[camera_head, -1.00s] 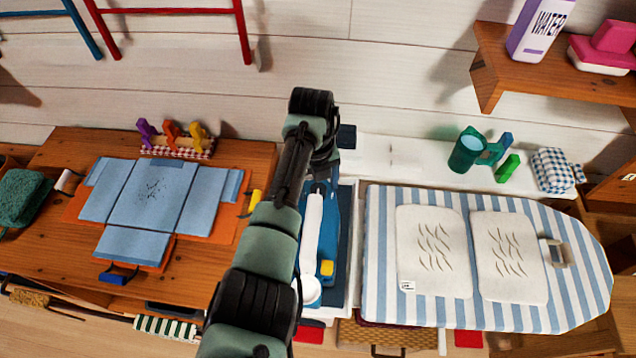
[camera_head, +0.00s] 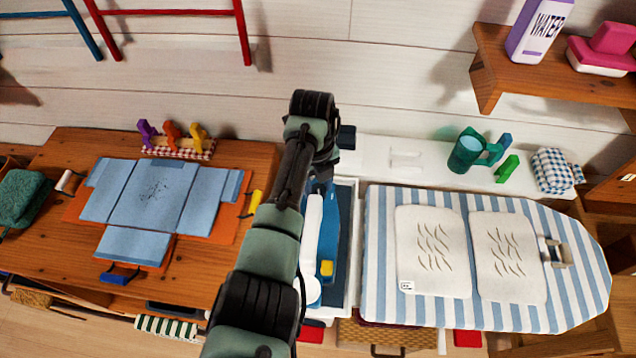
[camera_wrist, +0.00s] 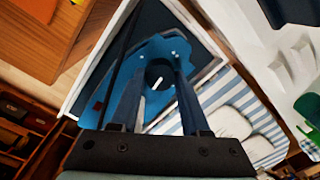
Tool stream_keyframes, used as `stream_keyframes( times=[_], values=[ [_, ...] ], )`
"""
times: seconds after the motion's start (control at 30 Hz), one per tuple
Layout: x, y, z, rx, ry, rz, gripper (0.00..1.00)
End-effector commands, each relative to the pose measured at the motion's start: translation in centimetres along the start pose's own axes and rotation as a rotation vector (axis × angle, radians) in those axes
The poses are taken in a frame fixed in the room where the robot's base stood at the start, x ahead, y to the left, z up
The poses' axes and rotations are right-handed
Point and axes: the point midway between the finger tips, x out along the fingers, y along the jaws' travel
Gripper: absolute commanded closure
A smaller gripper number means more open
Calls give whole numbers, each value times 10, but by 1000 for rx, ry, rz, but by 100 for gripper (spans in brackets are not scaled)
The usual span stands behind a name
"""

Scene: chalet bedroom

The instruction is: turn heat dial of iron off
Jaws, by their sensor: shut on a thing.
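The blue iron (camera_head: 329,230) lies on a dark pad in a white-edged tray (camera_head: 353,240), between the wooden table and the ironing board. My arm covers its left and far parts in the head view. In the wrist view, the iron's blue body (camera_wrist: 112,72) fills the middle. Its round dark heat dial (camera_wrist: 158,83) carries a white mark set slantwise. My gripper (camera_wrist: 160,76) reaches down onto the iron, with one finger on each side of the dial, shut on it. The dial and my fingertips are hidden in the head view.
A striped ironing board (camera_head: 375,300) with two white pads stands to the right. Folded blue cloth (camera_head: 150,195) lies on the wooden table (camera_head: 60,260) at left. A green cup (camera_head: 466,152) stands on the white ledge behind. A wooden shelf (camera_head: 550,70) juts out at upper right.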

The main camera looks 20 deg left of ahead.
Motion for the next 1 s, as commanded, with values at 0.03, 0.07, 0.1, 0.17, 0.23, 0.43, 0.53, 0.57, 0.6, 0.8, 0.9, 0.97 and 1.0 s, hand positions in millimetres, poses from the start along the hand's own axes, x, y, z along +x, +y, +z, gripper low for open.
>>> stream_keyframes(
  times=[0.03, 0.07, 0.1, 0.17, 0.23, 0.43, 0.53, 0.57, 0.6, 0.8, 0.9, 0.97, 1.0],
  values=[
    [-2, 0, 0, -38, -1, -1, 100],
    [-2, 0, 0, -62, -2, -1, 100],
    [-2, 0, 0, -98, -3, 0, 100],
    [-2, 0, -1, -154, -5, 0, 100],
    [-2, -1, -1, -220, -8, -1, 100],
    [-2, -1, 0, -410, -18, -2, 100],
    [-2, -1, -1, -504, -23, -1, 100],
    [-2, -1, -1, -532, -23, -2, 100],
    [-2, -1, -1, -571, -25, -2, 100],
    [-1, -2, -1, -760, -34, -2, 100],
    [-1, -2, -1, -855, -39, -2, 100],
    [-1, -2, -1, -913, -41, -2, 100],
    [-1, -2, -1, -950, -43, -2, 100]
  ],
)
